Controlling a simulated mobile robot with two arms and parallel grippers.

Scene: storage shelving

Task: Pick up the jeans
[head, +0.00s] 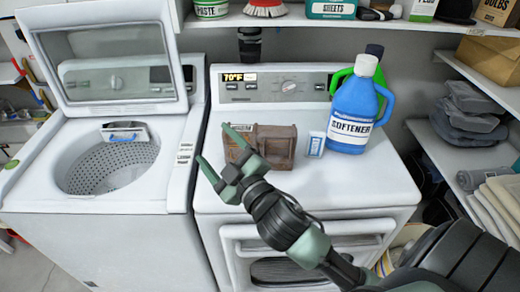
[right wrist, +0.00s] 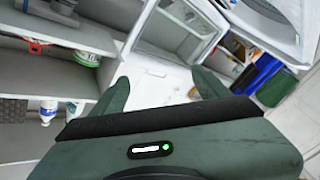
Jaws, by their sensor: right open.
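Folded dark grey-blue garments (head: 468,126), which look like jeans, lie stacked on the right-hand shelf in the head view. I cannot tell exactly how many pieces are in the stack. My right gripper (head: 213,143) is open and empty above the front left of the dryer top, well to the left of the stack. Its two spread fingers also show in the right wrist view (right wrist: 162,88), with nothing between them. I cannot make out the jeans in the right wrist view. My left gripper is not in view.
A brown box-like item (head: 275,145), a small white-and-blue box (head: 316,145) and a blue softener bottle (head: 353,110) stand on the dryer (head: 360,185). The washer (head: 100,215) has its lid up. Light towels (head: 505,195) lie on the lower right shelf.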

